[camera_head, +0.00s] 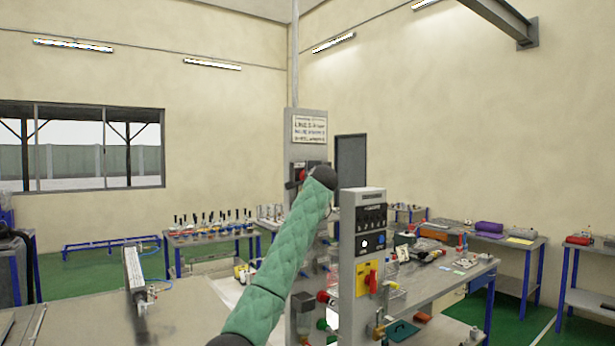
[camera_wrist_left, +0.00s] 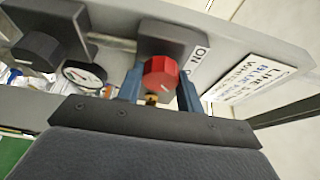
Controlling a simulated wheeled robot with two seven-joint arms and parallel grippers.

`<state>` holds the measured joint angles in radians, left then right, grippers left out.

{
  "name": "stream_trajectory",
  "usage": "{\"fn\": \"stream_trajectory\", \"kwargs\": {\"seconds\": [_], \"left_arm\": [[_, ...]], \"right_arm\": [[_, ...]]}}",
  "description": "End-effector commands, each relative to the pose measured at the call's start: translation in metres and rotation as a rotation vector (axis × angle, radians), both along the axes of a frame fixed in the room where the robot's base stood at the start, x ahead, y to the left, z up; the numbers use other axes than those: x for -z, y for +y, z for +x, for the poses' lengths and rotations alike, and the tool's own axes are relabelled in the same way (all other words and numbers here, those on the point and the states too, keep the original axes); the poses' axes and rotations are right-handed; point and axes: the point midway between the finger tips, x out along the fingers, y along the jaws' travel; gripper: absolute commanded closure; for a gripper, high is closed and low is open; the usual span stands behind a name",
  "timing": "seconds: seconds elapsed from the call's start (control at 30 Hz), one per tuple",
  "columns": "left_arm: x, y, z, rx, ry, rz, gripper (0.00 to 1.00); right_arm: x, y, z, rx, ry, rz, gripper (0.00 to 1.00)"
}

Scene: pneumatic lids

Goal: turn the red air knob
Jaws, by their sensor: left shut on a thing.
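The red air knob (camera_wrist_left: 161,72) is in the middle of the left wrist view, on a grey block marked "ON". My left gripper (camera_wrist_left: 160,88) is shut on the knob, one blue finger at each side of it. In the head view my left arm, in a green padded sleeve, reaches up to the grey panel post (camera_head: 293,130) and hides most of the gripper and knob. My right gripper is in neither view.
A pressure gauge (camera_wrist_left: 84,75) and a black knob (camera_wrist_left: 37,51) sit left of the red knob. A sign (camera_wrist_left: 256,78) is to its right. A grey control box (camera_head: 362,215) stands right of my arm. Benches with tools stand behind.

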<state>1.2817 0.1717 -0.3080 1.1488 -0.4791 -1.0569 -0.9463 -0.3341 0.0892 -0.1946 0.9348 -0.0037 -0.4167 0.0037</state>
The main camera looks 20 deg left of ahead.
Motion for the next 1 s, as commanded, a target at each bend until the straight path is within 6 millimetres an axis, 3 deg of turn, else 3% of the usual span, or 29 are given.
{"fn": "stream_trajectory", "kwargs": {"seconds": [0.47, 0.5, 0.6, 1.0], "left_arm": [[0.0005, -0.0009, 0.0002, 0.000, 0.010, 0.008, 0.86], [0.0006, -0.0009, 0.0002, 0.000, 0.010, 0.008, 0.58], [0.0006, -0.0007, 0.0002, 0.000, 0.010, 0.008, 0.42], [0.0022, -0.0033, -0.0048, 0.000, 0.009, 0.008, 0.42]], "right_arm": [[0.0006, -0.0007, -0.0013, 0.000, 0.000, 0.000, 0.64], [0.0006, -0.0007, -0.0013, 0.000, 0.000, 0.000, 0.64], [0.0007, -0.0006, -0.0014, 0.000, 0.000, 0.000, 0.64], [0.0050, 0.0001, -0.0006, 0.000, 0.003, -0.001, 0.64]]}}
